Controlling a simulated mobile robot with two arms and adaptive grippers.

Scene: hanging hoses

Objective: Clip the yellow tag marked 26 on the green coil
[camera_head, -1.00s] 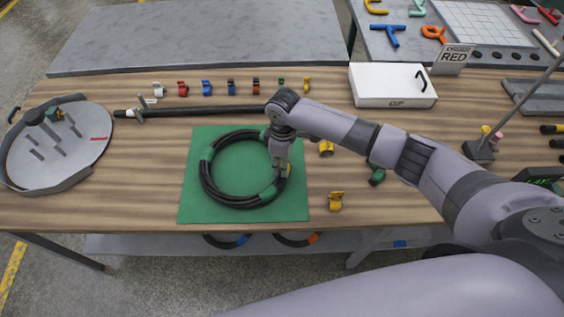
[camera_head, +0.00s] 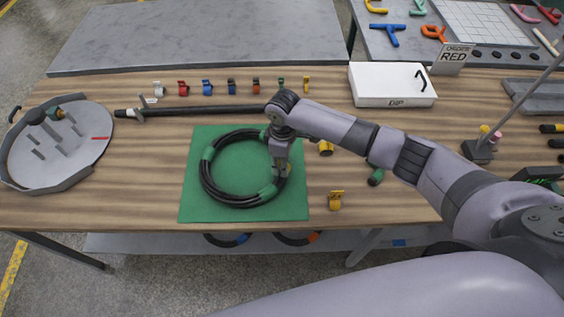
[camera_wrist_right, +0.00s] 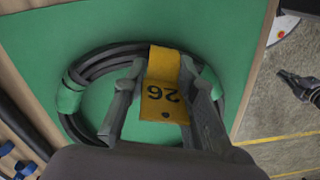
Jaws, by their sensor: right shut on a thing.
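The green coil (camera_head: 207,187) is a black hose ring with green bands, lying on a green mat (camera_head: 195,212). It also shows in the wrist view (camera_wrist_right: 100,62). My right gripper (camera_head: 281,172) points down at the coil's right side. In the wrist view its fingers (camera_wrist_right: 152,130) are shut on the yellow tag marked 26 (camera_wrist_right: 165,85), whose number appears upside down. The tag overlaps the coil between two green bands; I cannot tell whether it is around the hose. A dark, finger-like part (camera_wrist_right: 302,86) at the wrist view's right edge may be my left gripper; its opening is unclear.
Another yellow tag (camera_head: 336,201) stands right of the mat, and a yellow piece (camera_head: 326,148) lies behind it. Several coloured clips (camera_head: 207,88) line the back, behind a black rod (camera_head: 215,111). A round grey tray (camera_head: 85,160) is at left, a white box (camera_head: 391,87) at back right.

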